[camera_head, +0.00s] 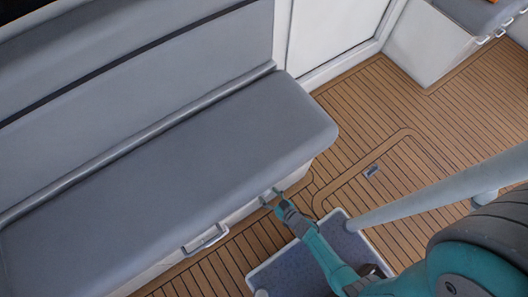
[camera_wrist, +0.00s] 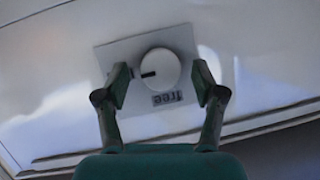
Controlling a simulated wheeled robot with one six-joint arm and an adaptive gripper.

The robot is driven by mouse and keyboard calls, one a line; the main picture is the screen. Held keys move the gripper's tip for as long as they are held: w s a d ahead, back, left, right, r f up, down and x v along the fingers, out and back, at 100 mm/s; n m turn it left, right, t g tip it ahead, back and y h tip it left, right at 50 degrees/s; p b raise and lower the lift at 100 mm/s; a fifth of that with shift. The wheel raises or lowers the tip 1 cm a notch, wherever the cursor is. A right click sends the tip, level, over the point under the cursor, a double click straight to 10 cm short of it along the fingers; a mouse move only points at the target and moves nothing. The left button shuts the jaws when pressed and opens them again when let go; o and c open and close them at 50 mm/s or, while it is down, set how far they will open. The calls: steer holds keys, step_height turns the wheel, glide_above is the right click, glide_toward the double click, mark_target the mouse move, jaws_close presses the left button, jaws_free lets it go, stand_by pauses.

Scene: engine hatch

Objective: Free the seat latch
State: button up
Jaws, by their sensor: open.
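The seat latch is a round white knob (camera_wrist: 159,69) on a square grey plate (camera_wrist: 135,52) on the white front of the seat base, seen in the wrist view. A dark mark on the knob points left in the picture. An upside-down label "free" (camera_wrist: 168,98) is just below the knob; something dark by the left finger is partly hidden. My gripper (camera_wrist: 160,80) is open, one finger on each side of the knob, with gaps showing. In the head view my gripper (camera_head: 273,196) is at the seat base under the grey seat cushion (camera_head: 190,165); the knob is too small to make out.
A handle (camera_head: 205,239) is on the seat front, left of my gripper. The wooden floor (camera_head: 440,120) is open to the right, with a hatch outline and a small floor latch (camera_head: 371,170). A white door (camera_head: 335,35) and another seat (camera_head: 425,45) are behind.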

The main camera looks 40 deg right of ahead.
steer(key=shift+w, duration=0.1)
steer(key=c, duration=1.1)
steer(key=shift+c, duration=0.2)
steer(key=shift+a+n, duration=0.1)
steer(key=shift+n, duration=0.2)
steer(key=shift+a+n+h, duration=0.15)
steer(key=shift+n+h, duration=0.85)
steer(key=shift+n, duration=0.2)
steer(key=n+h, duration=0.2)
steer(key=shift+a+n, duration=0.15)
steer(key=shift+n, duration=0.25)
steer(key=shift+w+a+f+n+t+h, duration=0.1)
steer(key=shift+n+t+h, duration=0.3)
steer(key=shift+n+h, duration=0.7)
steer(key=shift+a+f+n+t+h, duration=0.1)
steer(key=shift+n+t+h, duration=0.4)
steer(key=shift+n, duration=1.1)
